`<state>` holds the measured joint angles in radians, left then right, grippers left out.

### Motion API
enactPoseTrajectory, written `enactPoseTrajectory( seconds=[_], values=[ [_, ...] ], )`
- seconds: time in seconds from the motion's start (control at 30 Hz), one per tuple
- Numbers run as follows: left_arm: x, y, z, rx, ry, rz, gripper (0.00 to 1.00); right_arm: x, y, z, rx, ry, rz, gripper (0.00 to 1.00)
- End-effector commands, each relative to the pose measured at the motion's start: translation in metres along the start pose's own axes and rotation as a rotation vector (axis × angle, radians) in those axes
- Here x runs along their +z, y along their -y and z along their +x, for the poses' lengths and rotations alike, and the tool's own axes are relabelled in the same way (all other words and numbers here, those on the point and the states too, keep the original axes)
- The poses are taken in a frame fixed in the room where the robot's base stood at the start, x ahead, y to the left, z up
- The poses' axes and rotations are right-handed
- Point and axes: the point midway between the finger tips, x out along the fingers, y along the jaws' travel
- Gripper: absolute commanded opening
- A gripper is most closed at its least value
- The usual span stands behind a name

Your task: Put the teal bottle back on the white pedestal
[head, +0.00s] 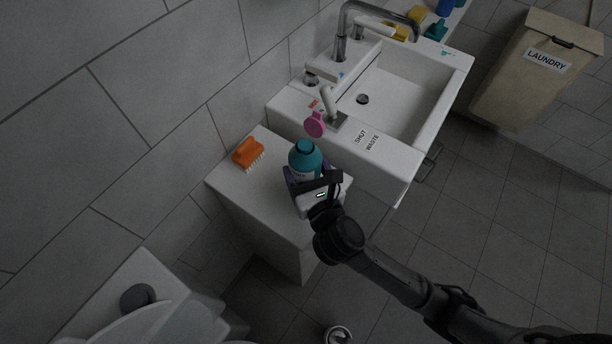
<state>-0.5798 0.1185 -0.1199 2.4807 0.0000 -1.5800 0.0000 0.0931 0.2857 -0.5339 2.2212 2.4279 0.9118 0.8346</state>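The teal bottle (304,156) is upright at the right part of the white pedestal's top. The white pedestal (237,182) stands between the sink and the toilet. My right gripper (312,178) reaches in from the lower right and is at the near side of the bottle, with its dark fingers around the lower part. The gripper hides the bottle's base, so I cannot tell whether it rests on the top or hangs just above it. I also cannot tell whether the fingers press on the bottle. My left gripper is out of view.
An orange brush (248,152) lies on the pedestal's back left. A white sink (402,100) with a tap and a pink round item (315,124) is close behind and right. A toilet (150,318) is at lower left. A laundry bin (536,75) stands far right.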

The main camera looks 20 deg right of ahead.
Motion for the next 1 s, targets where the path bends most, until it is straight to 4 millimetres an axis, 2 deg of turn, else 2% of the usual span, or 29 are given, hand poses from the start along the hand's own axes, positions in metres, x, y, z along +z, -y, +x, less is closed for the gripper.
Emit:
enactPoseTrajectory(
  seconds=[0.1, 0.2, 0.6, 0.63, 0.9, 1.0],
  values=[
    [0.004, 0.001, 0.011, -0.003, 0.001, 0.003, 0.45, -0.021, 0.0, 0.0, 0.0, -0.002, -0.001, 0.37],
    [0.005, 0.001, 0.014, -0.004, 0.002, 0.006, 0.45, -0.029, 0.0, 0.0, 0.0, 0.0, -0.001, 0.37],
    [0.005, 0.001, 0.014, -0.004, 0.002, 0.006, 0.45, -0.031, 0.0, 0.0, 0.0, 0.0, 0.0, 0.37],
    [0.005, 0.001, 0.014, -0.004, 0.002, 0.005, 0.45, -0.032, 0.0, 0.0, 0.0, -0.001, 0.0, 0.71],
    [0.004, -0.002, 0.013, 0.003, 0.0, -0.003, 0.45, -0.032, 0.0, 0.0, 0.0, -0.001, 0.0, 0.95],
    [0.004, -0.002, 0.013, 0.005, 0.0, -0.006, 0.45, -0.032, 0.0, 0.0, 0.0, -0.001, 0.0, 0.95]
  ],
)
